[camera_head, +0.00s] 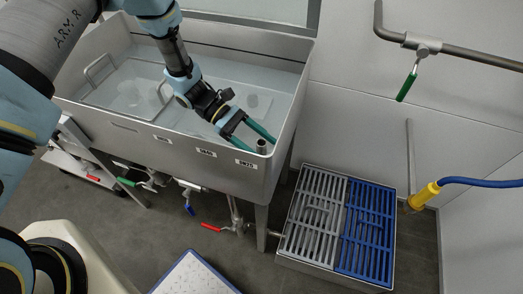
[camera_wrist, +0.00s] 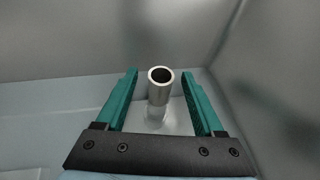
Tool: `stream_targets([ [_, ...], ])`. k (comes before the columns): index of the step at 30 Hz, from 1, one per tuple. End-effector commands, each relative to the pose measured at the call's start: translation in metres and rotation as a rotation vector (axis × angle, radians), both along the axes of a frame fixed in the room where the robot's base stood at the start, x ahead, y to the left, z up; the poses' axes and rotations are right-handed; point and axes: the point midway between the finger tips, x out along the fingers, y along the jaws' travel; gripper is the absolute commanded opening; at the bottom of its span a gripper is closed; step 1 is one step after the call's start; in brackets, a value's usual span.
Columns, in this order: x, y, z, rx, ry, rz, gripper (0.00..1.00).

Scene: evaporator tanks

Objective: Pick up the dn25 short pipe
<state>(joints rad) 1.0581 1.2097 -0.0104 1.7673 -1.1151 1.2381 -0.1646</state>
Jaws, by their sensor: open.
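The dn25 short pipe (camera_wrist: 159,92) is a short bare-metal tube, upright with its open end up, between the two green fingers in the wrist view. Its top also shows in the head view (camera_head: 261,146), near the tank's front right corner. My gripper (camera_wrist: 160,80) is open, with a finger on each side of the pipe and a visible gap on both sides. In the head view my gripper (camera_head: 262,140) reaches down into the steel tank (camera_head: 130,118). The pipe's lower part is hidden behind the tank's front wall in the head view.
The tank's walls stand close around my gripper at the front and right. Labels (camera_head: 245,163) mark the front wall. Valves with red (camera_head: 211,227) and green handles hang below. A grated floor box (camera_head: 312,215) and a yellow-ended blue hose (camera_head: 425,195) are to the right.

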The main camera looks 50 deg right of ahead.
Motion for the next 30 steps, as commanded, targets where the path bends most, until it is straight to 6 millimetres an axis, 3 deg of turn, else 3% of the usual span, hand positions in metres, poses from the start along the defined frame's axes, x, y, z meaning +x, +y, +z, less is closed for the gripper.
stream_targets([
  [8,-0.0037,-0.0005,-0.0025,-0.001,-0.001,0.001,0.70],
  [27,-0.0035,-0.0005,-0.0021,0.000,-0.001,0.001,0.00],
  [30,-0.0035,-0.0005,-0.0021,0.000,-0.001,0.001,0.00],
])
